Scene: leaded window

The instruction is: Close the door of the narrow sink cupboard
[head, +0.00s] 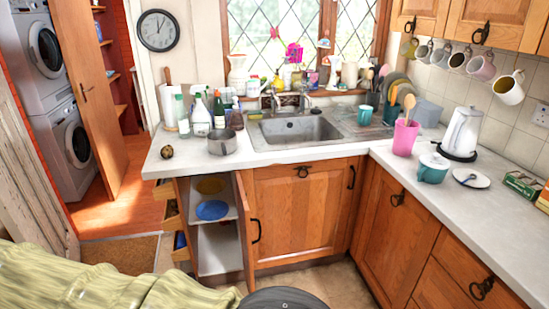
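The narrow sink cupboard (218,236) stands open under the left end of the counter. Inside it are a yellow dish (210,185) and a blue plate (212,210) on a white shelf, with a pale bottom below. Its wooden door (244,235) stands swung out toward me, seen nearly edge-on at the right side of the opening. A black handle (256,231) shows beside the door's right side, seemingly on its outer face. My gripper is not in view; nothing of it is seen touching the door.
A green-yellow ridged object (100,283) fills the lower left foreground. A dark rounded shape at the bottom centre may be part of me. A wider closed cupboard (300,215) adjoins on the right. Open wooden racks (170,215) stick out left of the opening. Some bare floor (300,283) shows in front.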

